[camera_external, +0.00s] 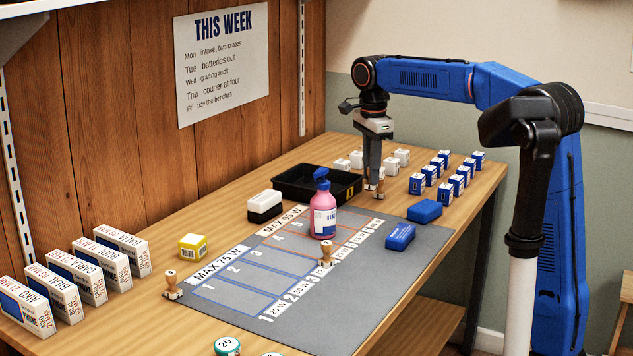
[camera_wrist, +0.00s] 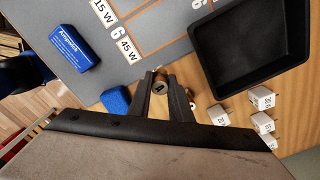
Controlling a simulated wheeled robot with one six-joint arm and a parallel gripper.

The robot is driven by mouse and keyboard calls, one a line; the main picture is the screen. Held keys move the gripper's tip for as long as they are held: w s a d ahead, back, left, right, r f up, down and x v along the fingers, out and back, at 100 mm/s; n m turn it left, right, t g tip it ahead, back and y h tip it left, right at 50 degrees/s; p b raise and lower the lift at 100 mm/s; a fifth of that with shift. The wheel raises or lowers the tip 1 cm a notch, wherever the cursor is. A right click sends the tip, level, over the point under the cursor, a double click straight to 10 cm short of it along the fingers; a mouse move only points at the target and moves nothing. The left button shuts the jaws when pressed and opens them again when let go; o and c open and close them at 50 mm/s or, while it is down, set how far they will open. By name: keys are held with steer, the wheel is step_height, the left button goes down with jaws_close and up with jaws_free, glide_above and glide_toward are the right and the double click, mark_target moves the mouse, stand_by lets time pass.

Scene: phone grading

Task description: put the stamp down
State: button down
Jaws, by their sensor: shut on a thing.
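My gripper (camera_external: 374,184) points down near the far end of the grey mat, just right of the black tray. It is shut on a small wooden stamp (camera_external: 377,193). In the wrist view the stamp's round top (camera_wrist: 160,88) shows between the two fingertips (camera_wrist: 163,77). I cannot tell whether its base touches the surface. A second wooden stamp (camera_external: 325,255) stands upright on the mat by the right ends of the rows. A third stamp (camera_external: 172,287) stands near the mat's left corner.
The black tray (camera_wrist: 294,76) lies close beside my gripper. White chargers (camera_external: 402,155) and small blue boxes (camera_external: 445,188) stand behind and to the right. A pink bottle (camera_external: 323,215) stands mid-mat.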

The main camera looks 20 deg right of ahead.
step_height(320, 180, up, 4)
steer(key=shift+f, duration=0.25)
steer(key=shift+a+r, duration=0.15)
steer(key=shift+a, duration=0.15)
steer(key=w+a+r+n, duration=0.2)
steer(key=a+r, duration=0.1)
steer(key=a, duration=1.1)
steer(key=n, duration=0.5)
glide_above(192, 239)
steer(key=shift+f, duration=4.4)
steer(key=c, duration=1.6)
jaws_free()
steer(key=shift+f, duration=0.1)
